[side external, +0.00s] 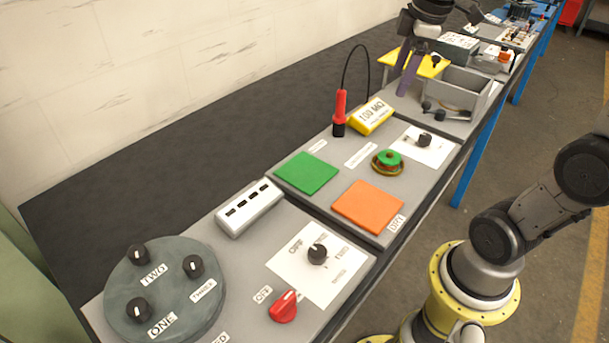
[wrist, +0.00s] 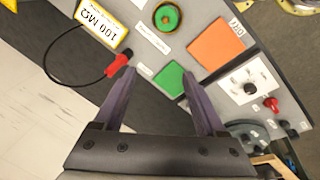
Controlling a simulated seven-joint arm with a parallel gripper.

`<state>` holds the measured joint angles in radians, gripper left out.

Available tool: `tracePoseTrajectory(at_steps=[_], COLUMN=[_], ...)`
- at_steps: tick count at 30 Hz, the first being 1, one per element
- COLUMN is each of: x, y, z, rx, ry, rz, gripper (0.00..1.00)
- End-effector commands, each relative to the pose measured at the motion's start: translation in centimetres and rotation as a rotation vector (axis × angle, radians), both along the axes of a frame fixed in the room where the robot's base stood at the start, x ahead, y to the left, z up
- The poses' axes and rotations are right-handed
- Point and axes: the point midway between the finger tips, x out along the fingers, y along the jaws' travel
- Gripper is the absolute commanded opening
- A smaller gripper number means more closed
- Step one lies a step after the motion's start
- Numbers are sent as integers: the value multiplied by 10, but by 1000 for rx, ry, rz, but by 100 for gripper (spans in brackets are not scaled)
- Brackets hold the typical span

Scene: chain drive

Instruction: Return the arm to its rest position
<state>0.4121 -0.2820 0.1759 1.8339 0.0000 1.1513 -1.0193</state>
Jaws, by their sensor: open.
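My gripper (side external: 402,82) is at the top of the side external view, raised over the far part of the bench near a yellow plate and a grey bin. Its two purple fingers are apart with nothing between them. In the wrist view my gripper (wrist: 158,72) points across the bench panels, its fingers spread on either side of the green pad (wrist: 170,79). The green pad also shows in the side external view (side external: 306,173), well apart from the fingers. How high the fingertips are above the bench is hard to tell.
The yellow plate (side external: 425,64) and grey bin (side external: 470,84) stand close to my gripper. A red probe (side external: 340,107) with a looping black cable stands beside a yellow meter (side external: 371,117). An orange pad (side external: 369,205), knob panels and a round dial base (side external: 165,290) lie nearer.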

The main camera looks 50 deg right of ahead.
Motion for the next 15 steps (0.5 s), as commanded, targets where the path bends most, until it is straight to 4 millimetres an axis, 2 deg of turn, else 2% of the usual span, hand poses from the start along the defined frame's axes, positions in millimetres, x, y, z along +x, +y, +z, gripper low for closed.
tracePoseTrajectory(at_steps=[1,3,6,10,12,15], x=[-13,-32,-61,-97,-110,-119], y=[28,59,92,118,123,123], z=[5,5,-3,-25,-40,-57], rx=[0,16,63,152,201,253], ry=[-43,-98,-172,-244,-262,-263], rz=[19,9,-31,-142,-231,-369], gripper=[74,74,74,74,74,74])
